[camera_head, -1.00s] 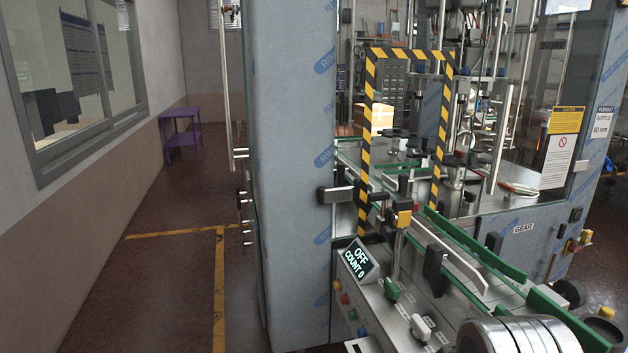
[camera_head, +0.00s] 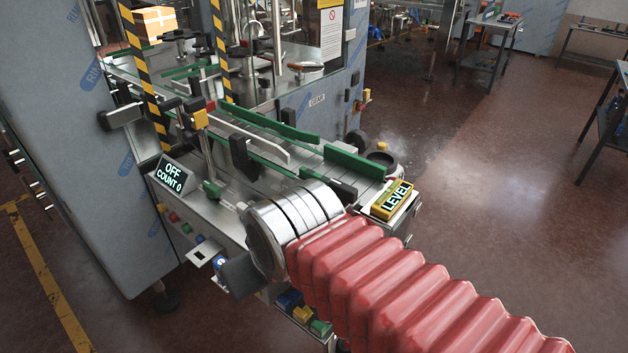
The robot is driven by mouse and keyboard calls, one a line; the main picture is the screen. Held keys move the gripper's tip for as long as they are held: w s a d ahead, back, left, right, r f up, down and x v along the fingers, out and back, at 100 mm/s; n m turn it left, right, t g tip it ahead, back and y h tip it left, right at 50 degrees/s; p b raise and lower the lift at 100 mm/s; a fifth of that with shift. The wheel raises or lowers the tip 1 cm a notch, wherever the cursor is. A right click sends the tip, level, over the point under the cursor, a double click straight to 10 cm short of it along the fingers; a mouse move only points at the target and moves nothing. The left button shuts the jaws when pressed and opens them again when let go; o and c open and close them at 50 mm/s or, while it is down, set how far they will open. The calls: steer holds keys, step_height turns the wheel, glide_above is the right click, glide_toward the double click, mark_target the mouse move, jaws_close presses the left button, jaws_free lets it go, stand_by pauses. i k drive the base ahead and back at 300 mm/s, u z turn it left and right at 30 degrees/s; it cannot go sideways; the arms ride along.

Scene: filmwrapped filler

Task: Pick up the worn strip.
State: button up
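Several green strips lie along the conveyor at the machine's near side. One green strip (camera_head: 354,162) sits at the conveyor's near right end, and a longer green strip (camera_head: 270,124) lies behind it. I cannot tell which strip is the worn one. My arm, in a red ribbed sleeve, comes in from the lower right and ends in a banded metal wrist (camera_head: 290,222) in front of the conveyor. A dark grey piece (camera_head: 240,274) shows at its lower left. My gripper's fingers cannot be made out clearly, nor whether they hold anything.
A display (camera_head: 174,177) reading "OFF COUNT 0" stands left of the wrist, above coloured buttons. A yellow-framed "LEVEL" box (camera_head: 392,200) is close on its right. A yellow-black striped frame (camera_head: 145,75) stands over the conveyor. Open floor (camera_head: 500,190) lies to the right.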

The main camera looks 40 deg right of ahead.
mark_target(305, 174)
steer(key=k, duration=1.35)
steer(key=u, duration=0.25)
steer(key=i, duration=0.55)
steer(key=u, duration=0.55)
steer(key=i, duration=1.45)
steer(key=z, duration=0.35)
steer(key=i, duration=0.55)
steer(key=z, duration=0.4)
